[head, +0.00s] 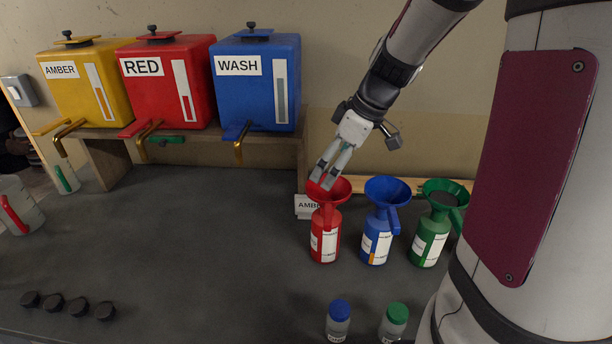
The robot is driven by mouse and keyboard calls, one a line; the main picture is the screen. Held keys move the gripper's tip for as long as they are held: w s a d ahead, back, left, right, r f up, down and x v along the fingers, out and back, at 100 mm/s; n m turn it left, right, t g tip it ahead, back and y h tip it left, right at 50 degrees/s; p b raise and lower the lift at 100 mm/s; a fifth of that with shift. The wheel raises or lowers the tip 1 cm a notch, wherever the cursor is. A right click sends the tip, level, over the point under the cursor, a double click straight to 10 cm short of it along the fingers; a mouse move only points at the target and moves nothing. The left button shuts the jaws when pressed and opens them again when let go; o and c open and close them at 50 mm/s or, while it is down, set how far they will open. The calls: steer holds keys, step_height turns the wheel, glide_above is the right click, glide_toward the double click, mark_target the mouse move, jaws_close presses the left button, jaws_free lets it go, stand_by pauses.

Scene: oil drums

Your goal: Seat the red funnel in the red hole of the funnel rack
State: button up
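The red funnel (334,191) stands mouth up on the neck of a red bottle (325,241), right of the table's middle. My gripper (324,178) reaches down from the upper right, with its fingertips at the left part of the funnel's rim. The fingers are close together, but I cannot tell whether they grip the rim or only overlap it. A light wooden strip (405,184) behind the bottles may be part of the funnel rack. It is mostly hidden, and no red hole shows.
A blue funnel (387,187) and a green funnel (445,190) top neighbouring bottles close on the right. A sign (308,207) stands left of the red bottle. Two small capped bottles (339,320) (394,322) are in front. The table's middle left is clear.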

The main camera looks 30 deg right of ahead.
mark_target(318, 193)
steer(key=x, duration=0.6)
steer(key=shift+w+a+f, duration=0.1)
steer(key=shift+a+f, duration=0.05)
steer(key=shift+f, duration=0.2)
steer(key=c, duration=1.2)
steer(key=shift+r+p, duration=0.6)
steer(key=shift+r, duration=0.35)
steer(key=shift+r+p, duration=1.05)
steer(key=shift+r, duration=1.05)
steer(key=shift+w, duration=0.1)
